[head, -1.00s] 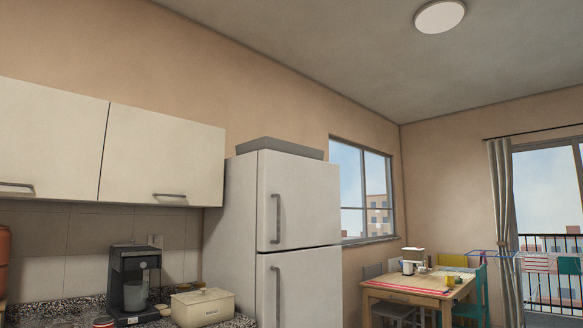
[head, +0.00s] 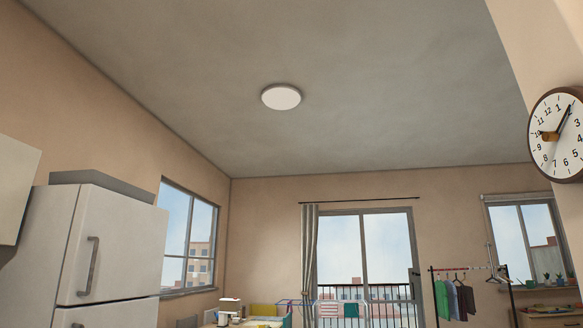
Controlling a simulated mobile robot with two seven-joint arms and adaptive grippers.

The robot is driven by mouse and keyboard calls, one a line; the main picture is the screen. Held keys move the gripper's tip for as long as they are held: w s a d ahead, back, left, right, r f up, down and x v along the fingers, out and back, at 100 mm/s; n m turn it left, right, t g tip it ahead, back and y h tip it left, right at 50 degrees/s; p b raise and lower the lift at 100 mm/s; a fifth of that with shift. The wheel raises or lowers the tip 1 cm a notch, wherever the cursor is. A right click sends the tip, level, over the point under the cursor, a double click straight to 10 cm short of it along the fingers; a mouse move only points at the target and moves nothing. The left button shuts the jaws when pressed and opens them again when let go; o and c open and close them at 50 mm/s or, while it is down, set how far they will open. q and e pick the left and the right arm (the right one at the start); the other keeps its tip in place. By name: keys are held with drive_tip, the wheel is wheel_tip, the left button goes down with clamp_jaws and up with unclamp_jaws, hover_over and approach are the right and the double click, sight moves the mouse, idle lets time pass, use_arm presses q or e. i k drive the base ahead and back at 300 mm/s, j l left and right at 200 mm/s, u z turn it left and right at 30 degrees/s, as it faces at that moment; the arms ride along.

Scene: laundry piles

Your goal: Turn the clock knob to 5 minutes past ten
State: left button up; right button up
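The round wall clock (head: 561,145) hangs at the right edge of the head view, partly cut off by the picture edge. It has a dark brown rim, a white face and black numbers, and it looks tilted from this angle. A long dark hand (head: 566,117) points up and right, near the 1 to 2 side. A short orange-brown piece (head: 549,135) points left, near the 10. A separate knob cannot be made out at this size. Neither of my grippers is in view.
A white fridge (head: 115,240) stands at the left. A clothes rack (head: 465,268) with hanging garments stands at the lower right. A drying rack (head: 335,303) and a table are by the balcony door (head: 366,250). The floor is out of view.

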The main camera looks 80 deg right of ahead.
sight(550, 136)
drive_tip(key=j+z, duration=0.1)
drive_tip(key=z, duration=0.65)
drive_tip(key=j+z, duration=0.15)
drive_tip(key=z, duration=1.85)
drive_tip(key=i+l+z, duration=0.15)
drive_tip(key=z, duration=0.25)
drive_tip(key=i+l+z, duration=0.1)
drive_tip(key=z, duration=0.3)
drive_tip(key=i+z, duration=0.2)
drive_tip(key=z, duration=0.25)
